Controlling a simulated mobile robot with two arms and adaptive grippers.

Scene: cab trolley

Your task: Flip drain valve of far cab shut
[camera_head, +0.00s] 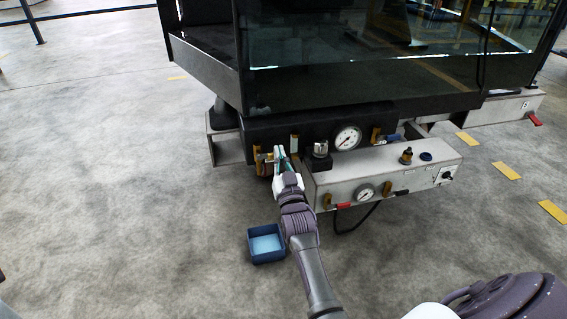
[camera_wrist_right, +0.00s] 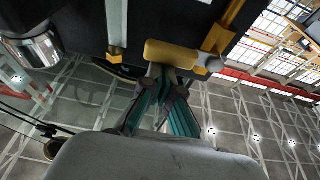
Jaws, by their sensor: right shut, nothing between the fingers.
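The dark cab (camera_head: 350,75) stands on a grey trolley with a black panel (camera_head: 305,128) along its lower edge. My right gripper (camera_head: 280,152) is at the left part of this panel, fingers shut and empty. Beside its fingertips is a brass valve with a yellow handle (camera_head: 257,157). In the right wrist view the teal fingers (camera_wrist_right: 164,80) come together just below a yellow lever (camera_wrist_right: 182,54), touching or very close to it. A second yellow bar (camera_wrist_right: 222,32) runs up beside it. The fingers partly hide the valve body. My left gripper is out of view.
A round gauge (camera_head: 347,138) and another yellow handle (camera_head: 375,135) are further right on the panel. A blue bin (camera_head: 267,244) sits on the floor. Floor at left is clear.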

